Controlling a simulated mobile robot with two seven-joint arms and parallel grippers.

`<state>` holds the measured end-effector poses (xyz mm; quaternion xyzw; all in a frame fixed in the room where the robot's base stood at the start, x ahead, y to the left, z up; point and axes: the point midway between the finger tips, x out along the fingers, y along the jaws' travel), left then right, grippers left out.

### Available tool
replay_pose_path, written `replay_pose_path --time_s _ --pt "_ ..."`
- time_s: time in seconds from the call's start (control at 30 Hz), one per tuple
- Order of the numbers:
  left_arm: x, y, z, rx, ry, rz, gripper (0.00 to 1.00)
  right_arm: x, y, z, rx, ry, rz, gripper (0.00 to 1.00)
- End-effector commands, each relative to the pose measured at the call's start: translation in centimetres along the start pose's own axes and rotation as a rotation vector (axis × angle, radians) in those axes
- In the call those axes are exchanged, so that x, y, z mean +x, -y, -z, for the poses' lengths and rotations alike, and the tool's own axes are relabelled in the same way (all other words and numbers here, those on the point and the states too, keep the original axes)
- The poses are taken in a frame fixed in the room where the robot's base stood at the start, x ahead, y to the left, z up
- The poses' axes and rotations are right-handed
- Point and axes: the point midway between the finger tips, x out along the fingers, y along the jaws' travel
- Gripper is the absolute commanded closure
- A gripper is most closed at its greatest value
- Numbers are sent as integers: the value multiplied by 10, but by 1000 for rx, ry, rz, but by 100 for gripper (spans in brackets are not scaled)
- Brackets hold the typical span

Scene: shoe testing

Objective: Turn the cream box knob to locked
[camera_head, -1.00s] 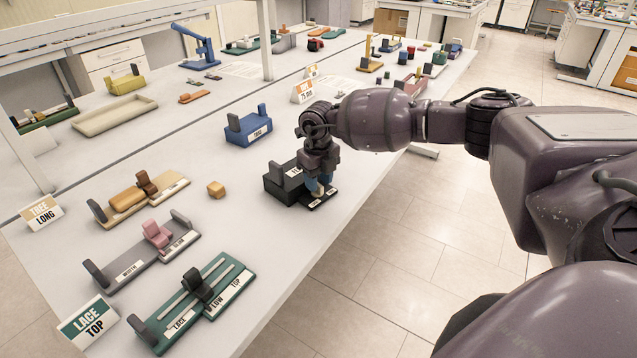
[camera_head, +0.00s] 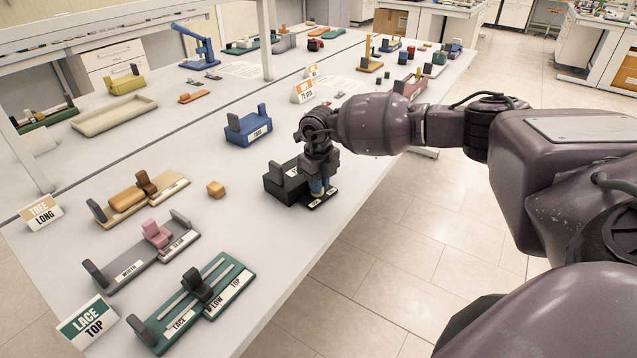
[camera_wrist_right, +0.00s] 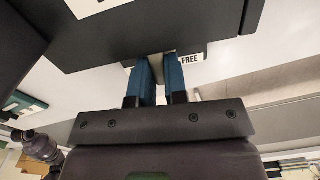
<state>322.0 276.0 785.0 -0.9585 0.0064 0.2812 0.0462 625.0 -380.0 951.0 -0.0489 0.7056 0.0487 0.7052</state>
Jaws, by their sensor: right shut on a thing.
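A black box (camera_head: 280,187) stands near the table's front edge in the head view, with a white label on top. A low dark plate with white labels (camera_head: 316,203) lies at its near side. My right gripper (camera_head: 318,187) points down over this plate, beside the box, with its blue fingers close together. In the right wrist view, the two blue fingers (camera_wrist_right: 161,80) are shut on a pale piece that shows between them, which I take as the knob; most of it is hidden. A label reading FREE (camera_wrist_right: 190,60) shows just right of the fingers. My left gripper is out of view.
A blue fixture (camera_head: 249,128) stands behind the box. A small tan block (camera_head: 216,189) lies to the left. Green (camera_head: 236,287), grey-pink and tan sliding fixtures fill the left front. The table edge is close to the gripper's right.

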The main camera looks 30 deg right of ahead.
Motion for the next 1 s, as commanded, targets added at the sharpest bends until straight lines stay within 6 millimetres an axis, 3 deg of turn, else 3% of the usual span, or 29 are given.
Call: replay_pose_path --time_s 0.47,0.5,0.67,1.0 --pt "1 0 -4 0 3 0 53 0 0 0 -89 1 0 100" --pt "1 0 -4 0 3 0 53 0 0 0 -88 1 0 84" --pt "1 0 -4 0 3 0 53 0 0 0 -88 1 0 61" --pt "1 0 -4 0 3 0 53 -4 1 0 -87 1 0 61"
